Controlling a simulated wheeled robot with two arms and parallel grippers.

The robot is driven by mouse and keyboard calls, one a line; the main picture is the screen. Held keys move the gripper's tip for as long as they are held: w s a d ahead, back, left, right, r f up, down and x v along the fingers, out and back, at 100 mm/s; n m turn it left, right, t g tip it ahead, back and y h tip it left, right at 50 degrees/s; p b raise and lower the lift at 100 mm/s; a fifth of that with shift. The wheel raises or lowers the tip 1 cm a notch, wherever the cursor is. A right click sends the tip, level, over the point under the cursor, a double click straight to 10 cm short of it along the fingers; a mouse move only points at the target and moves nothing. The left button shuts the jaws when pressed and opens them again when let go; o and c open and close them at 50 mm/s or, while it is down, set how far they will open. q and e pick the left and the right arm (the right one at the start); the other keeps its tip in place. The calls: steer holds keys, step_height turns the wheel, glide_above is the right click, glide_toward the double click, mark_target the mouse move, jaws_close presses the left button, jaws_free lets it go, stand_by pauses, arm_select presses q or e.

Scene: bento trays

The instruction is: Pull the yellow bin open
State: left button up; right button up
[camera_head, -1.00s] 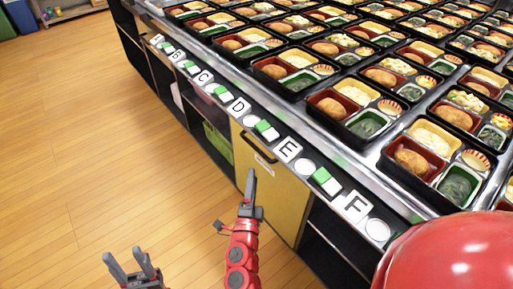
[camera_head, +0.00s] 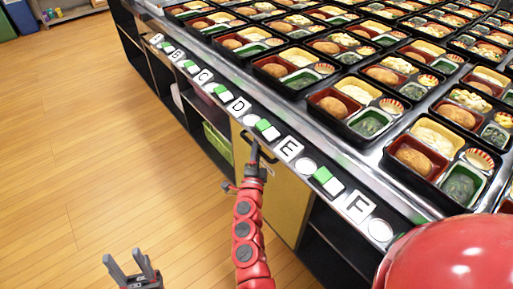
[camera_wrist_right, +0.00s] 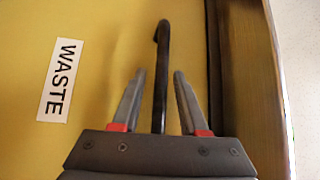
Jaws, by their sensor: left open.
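The yellow bin (camera_head: 284,207) is set in the counter's front under the D and E labels and looks closed. Its front fills much of the right wrist view (camera_wrist_right: 105,95), with a white WASTE label (camera_wrist_right: 59,80). The dark bar handle (camera_wrist_right: 161,75) shows between the two fingers of my right gripper (camera_wrist_right: 155,75). These fingers are open, with a gap on each side of the bar. In the head view my right gripper (camera_head: 254,150) is at the handle and partly hides it. My left gripper (camera_head: 125,257) is open and empty, low over the floor.
The counter (camera_head: 335,150) above holds several bento trays, with letter labels and buttons along its edge. A green bin (camera_head: 217,144) sits in an open shelf left of the yellow one. The wooden floor (camera_head: 110,150) in front is clear.

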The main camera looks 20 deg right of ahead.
jaws_close()
stand_by(1.2)
